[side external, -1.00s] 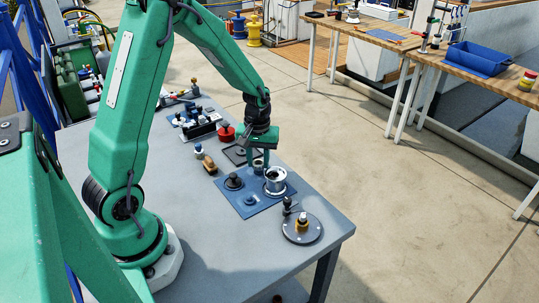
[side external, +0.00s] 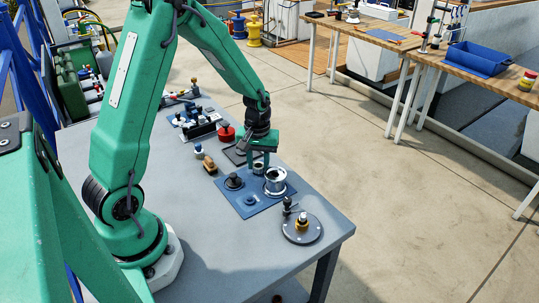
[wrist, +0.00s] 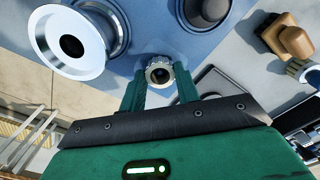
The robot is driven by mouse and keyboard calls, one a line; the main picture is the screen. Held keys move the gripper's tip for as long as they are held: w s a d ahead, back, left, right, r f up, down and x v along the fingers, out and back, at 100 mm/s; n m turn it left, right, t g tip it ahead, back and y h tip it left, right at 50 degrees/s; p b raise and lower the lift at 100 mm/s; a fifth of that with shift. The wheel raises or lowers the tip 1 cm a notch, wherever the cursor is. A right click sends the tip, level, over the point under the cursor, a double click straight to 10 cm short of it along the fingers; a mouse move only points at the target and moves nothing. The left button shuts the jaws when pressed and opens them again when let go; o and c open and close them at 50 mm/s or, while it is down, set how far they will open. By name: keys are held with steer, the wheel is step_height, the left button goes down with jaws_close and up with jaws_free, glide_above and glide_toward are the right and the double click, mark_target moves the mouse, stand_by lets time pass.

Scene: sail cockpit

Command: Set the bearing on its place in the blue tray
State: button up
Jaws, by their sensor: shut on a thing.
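The bearing (wrist: 151,77) is a small metal ring with a dark bore; in the wrist view it sits between the two green fingertips. My gripper (wrist: 161,86) is shut on it. In the side view, my gripper (side external: 259,163) holds the bearing (side external: 258,169) at the far edge of the blue tray (side external: 263,207), just left of a silver flanged drum (side external: 275,182). I cannot tell whether the bearing touches the tray. The tray also carries a dark round knob (side external: 235,182) and a small blue boss (side external: 249,200); its place under the bearing is hidden.
A round dark plate with brass and black fittings (side external: 301,229) lies near the table's right corner. A wooden-handled piece (side external: 209,164), a red-topped part (side external: 226,133) and a dark flat tray (side external: 236,155) lie beyond the blue tray. The grey table (side external: 215,245) is clear in front.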

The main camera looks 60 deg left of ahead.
steer(key=shift+f, duration=0.1)
steer(key=o, duration=0.7)
steer(key=shift+r, duration=0.2)
step_height(320, 180, up, 11)
steer(key=shift+f, duration=0.15)
stand_by(1.0)
stand_by(0.5)
